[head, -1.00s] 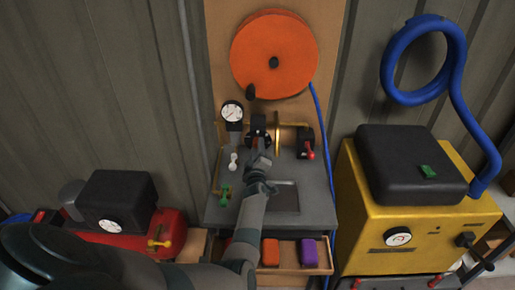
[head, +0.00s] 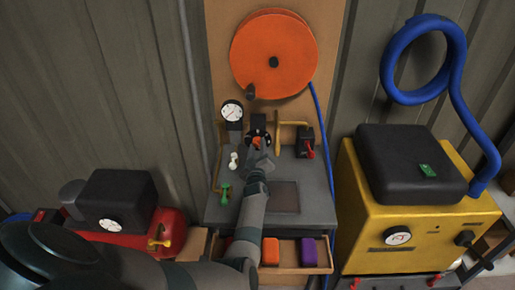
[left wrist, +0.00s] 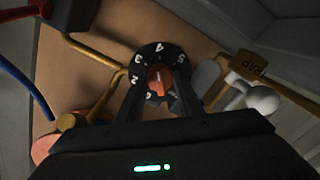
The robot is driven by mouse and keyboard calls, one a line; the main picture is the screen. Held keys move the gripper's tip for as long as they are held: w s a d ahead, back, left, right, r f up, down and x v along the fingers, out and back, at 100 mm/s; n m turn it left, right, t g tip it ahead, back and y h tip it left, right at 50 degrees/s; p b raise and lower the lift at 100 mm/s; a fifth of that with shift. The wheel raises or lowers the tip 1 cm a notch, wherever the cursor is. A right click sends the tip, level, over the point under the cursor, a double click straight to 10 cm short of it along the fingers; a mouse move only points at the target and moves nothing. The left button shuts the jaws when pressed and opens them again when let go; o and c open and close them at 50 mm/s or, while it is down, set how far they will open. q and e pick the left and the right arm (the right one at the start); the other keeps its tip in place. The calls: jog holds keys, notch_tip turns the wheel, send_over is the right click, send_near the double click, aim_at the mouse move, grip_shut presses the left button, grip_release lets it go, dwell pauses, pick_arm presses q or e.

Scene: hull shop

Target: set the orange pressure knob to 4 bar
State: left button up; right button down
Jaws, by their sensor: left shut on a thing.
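The orange pressure knob (left wrist: 160,78) sits in the middle of a black dial (left wrist: 149,53) with white numbers, of which 2, 3, 4 and 5 can be read in the left wrist view. The 4 is near the top of the dial there. My left gripper (left wrist: 160,90) has its two dark fingers on either side of the knob and is shut on it. The knob's light mark is small and seems to point up, near the 4; its exact setting is hard to tell. In the head view the knob (head: 257,141) shows just beyond my left gripper (head: 262,152). My right gripper is out of view.
A white-faced gauge (head: 232,111) stands left of the knob, with a white lever (head: 233,160) and a green valve handle (head: 225,193) below it. A red-handled switch (head: 306,145) is to the right. An orange reel (head: 273,50) hangs above.

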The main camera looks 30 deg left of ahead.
pick_arm(q)
jog(key=o, duration=1.1)
jog(key=shift+c, duration=0.2)
jog(key=shift+n, duration=0.4)
jog(key=n, duration=0.6)
jog(key=shift+b, duration=0.35)
jog(key=n, duration=0.3)
jog(key=shift+n, duration=0.3)
jog(key=n, duration=0.3)
jog(key=shift+n+b, duration=0.3)
jog(key=shift+b, duration=0.1)
jog(key=n, duration=1.1)
jog(key=shift+n+p, duration=0.35)
jog(key=shift+n, duration=1.45)
